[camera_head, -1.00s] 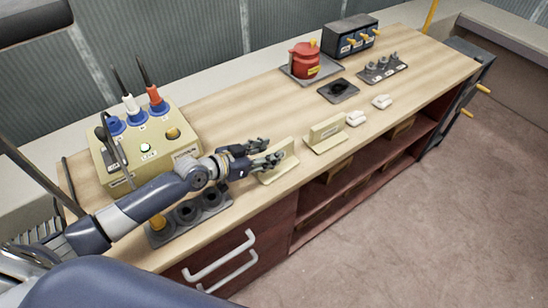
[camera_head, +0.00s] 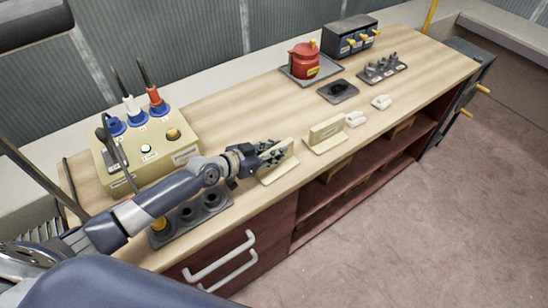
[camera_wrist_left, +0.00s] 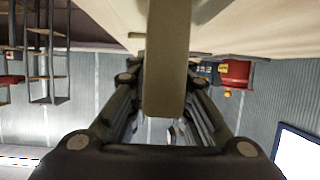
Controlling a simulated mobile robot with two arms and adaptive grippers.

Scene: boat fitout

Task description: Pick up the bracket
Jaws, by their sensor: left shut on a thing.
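A cream L-shaped bracket (camera_head: 281,171) stands on the worktop near its front edge, its upright plate partly hidden by my fingers. My left gripper (camera_head: 272,152) is shut on this upright plate. In the left wrist view the plate of the bracket (camera_wrist_left: 165,75) runs between the two fingers of the left gripper (camera_wrist_left: 165,98). The bracket's base looks to be resting on the worktop. A second, similar bracket (camera_head: 326,133) stands just to the right, apart from the gripper. My right gripper is not in view.
A cream box with plugs and cables (camera_head: 150,150) and a dark holder with round sockets (camera_head: 188,216) stand at the left of the wooden worktop (camera_head: 235,105). Small white parts (camera_head: 355,118), a red container (camera_head: 304,60) and a dark switch box (camera_head: 350,36) are further right.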

